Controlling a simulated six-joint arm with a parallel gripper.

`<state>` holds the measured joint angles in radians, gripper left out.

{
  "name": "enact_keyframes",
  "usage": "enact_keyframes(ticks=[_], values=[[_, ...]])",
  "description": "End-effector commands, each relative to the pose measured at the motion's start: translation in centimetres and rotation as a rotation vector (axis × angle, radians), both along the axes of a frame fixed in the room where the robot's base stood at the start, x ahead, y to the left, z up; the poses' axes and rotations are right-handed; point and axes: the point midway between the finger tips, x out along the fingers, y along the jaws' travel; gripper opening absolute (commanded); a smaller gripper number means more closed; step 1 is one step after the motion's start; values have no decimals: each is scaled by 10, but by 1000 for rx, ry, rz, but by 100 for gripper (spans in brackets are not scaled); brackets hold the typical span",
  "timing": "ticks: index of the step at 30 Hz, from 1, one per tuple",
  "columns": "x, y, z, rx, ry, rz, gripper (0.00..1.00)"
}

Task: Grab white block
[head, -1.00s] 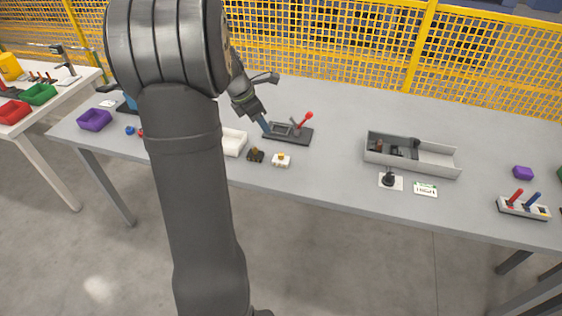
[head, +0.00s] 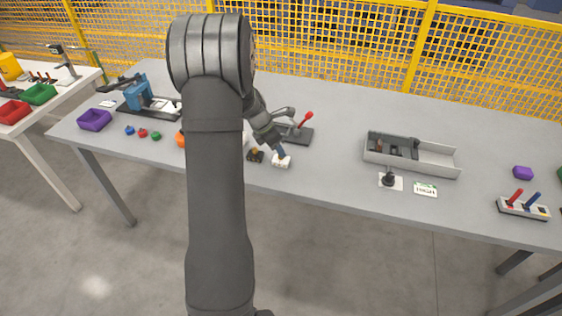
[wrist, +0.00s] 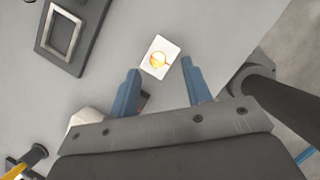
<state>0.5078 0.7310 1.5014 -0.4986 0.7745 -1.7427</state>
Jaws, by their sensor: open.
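The white block (head: 281,162) lies on the grey table near its front edge. In the wrist view the white block (wrist: 161,57) has a yellow-orange round part on top and lies just beyond the fingertips, roughly between their lines. My gripper (wrist: 160,72) is open, with two blue fingers and nothing between them. In the head view my gripper (head: 280,150) is right at the block, above or behind it; I cannot tell whether it touches. My arm hides part of the table to the left.
A dark fixture with a red-knobbed lever (head: 304,125) stands just behind the block. A small black and yellow piece (head: 255,156) lies close left of it. A grey divided tray (head: 440,160) is to the right. The table between block and tray is clear.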

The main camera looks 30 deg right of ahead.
Motion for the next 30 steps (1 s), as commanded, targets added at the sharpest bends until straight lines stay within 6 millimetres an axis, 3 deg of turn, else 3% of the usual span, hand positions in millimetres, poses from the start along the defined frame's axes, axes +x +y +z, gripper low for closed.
enact_keyframes(ticks=[6,16,17,21,24,30], values=[[4,-10,-30,2,2,-2,45],[4,-13,-37,0,0,-1,45],[4,-13,-37,0,0,-1,43],[4,-13,-37,0,0,-1,15],[4,-13,-37,0,0,-1,0],[4,-13,-37,0,0,-1,0]])
